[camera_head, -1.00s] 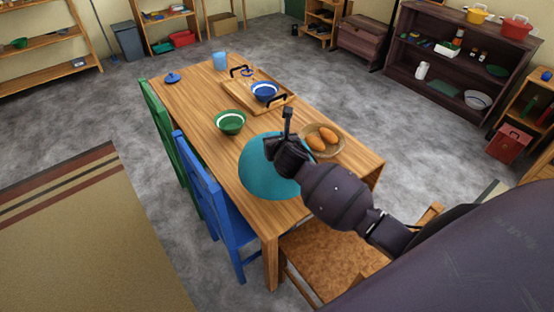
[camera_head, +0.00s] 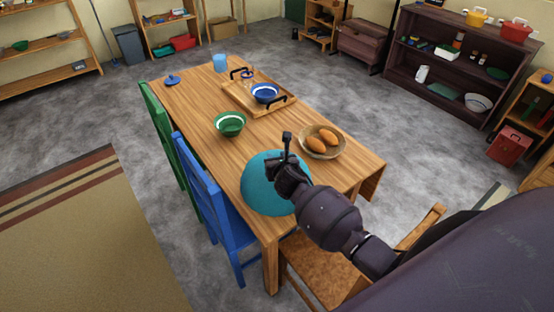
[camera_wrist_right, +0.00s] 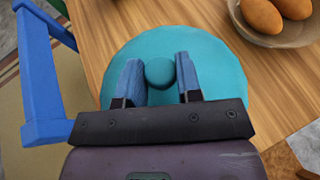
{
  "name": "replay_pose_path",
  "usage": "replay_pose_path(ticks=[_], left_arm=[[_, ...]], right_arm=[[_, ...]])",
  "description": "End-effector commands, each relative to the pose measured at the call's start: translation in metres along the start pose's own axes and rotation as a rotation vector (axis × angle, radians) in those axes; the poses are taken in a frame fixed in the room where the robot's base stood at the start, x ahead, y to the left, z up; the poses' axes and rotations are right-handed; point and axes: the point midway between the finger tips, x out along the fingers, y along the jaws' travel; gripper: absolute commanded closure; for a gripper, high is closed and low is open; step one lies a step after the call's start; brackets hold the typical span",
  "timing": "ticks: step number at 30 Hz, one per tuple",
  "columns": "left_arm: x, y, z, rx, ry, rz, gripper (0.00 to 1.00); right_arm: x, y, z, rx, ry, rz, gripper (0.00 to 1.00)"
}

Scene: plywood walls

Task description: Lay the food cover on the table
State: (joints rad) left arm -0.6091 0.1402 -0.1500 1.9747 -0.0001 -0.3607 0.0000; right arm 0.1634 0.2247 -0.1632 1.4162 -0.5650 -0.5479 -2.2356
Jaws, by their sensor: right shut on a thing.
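The food cover is a teal dome (camera_head: 262,196) at the near end of the wooden table (camera_head: 200,95). It also shows in the right wrist view (camera_wrist_right: 215,62), dome up. My right gripper (camera_head: 284,176) is over its top. In the wrist view its two fingers (camera_wrist_right: 160,78) are on either side of the round teal knob (camera_wrist_right: 160,73), shut on it. I cannot tell whether the cover's rim touches the table or hangs just above it. My left gripper is not in view.
A basket with brown oval food (camera_head: 343,148) stands right of the cover. A green bowl (camera_head: 230,124) and a tray (camera_head: 236,98) with a blue bowl (camera_head: 265,93) are farther back. A blue chair (camera_head: 205,190) and a green chair (camera_head: 165,135) line the left side.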

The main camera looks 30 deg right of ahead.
Motion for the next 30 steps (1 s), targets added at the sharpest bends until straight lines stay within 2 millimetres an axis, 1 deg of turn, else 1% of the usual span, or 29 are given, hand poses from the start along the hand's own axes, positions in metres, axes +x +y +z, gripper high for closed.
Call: replay_pose_path(ticks=[3,4,8,9,17,20,23,30], left_arm=[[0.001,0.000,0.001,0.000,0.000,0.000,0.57],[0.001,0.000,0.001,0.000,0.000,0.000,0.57],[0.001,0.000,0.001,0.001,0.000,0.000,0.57],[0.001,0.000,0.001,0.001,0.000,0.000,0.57],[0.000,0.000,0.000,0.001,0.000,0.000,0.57],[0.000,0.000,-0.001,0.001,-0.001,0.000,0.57],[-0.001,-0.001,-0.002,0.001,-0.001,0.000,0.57],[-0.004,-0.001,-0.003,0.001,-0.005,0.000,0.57]], right_arm=[[0.001,0.000,-0.002,0.000,-0.001,0.000,1.00],[0.001,0.000,-0.002,0.000,0.000,0.000,0.64],[0.001,0.000,-0.002,0.000,0.000,0.000,0.44],[0.001,0.000,-0.002,0.000,0.000,0.000,0.42],[0.000,0.000,-0.001,0.000,0.000,0.000,0.42],[-0.003,0.000,0.001,-0.001,0.000,0.000,0.42],[-0.012,0.000,0.000,-0.001,0.001,0.000,0.42],[-0.049,-0.001,0.001,-0.002,0.000,0.000,0.42]])
